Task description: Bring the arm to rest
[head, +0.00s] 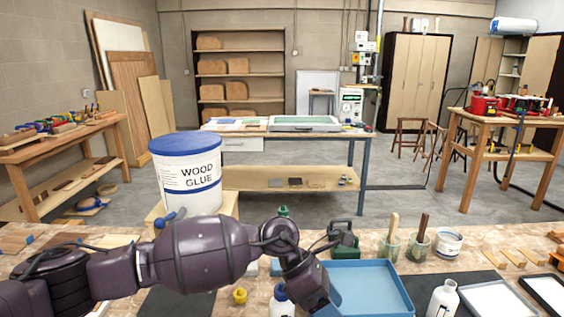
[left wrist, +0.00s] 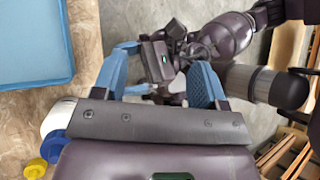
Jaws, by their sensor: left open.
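My left arm (head: 205,250) comes in from the left in the head view, above the front workbench. Its gripper end hangs down beside the blue tray, and its fingers are hard to make out there. In the left wrist view my left gripper (left wrist: 162,80) has two blue fingers spread apart, with nothing held between them. Dark purple parts of my own body show beyond the fingers.
A wood glue bucket (head: 190,185) stands behind my arm. Open floor (head: 400,205) lies beyond.

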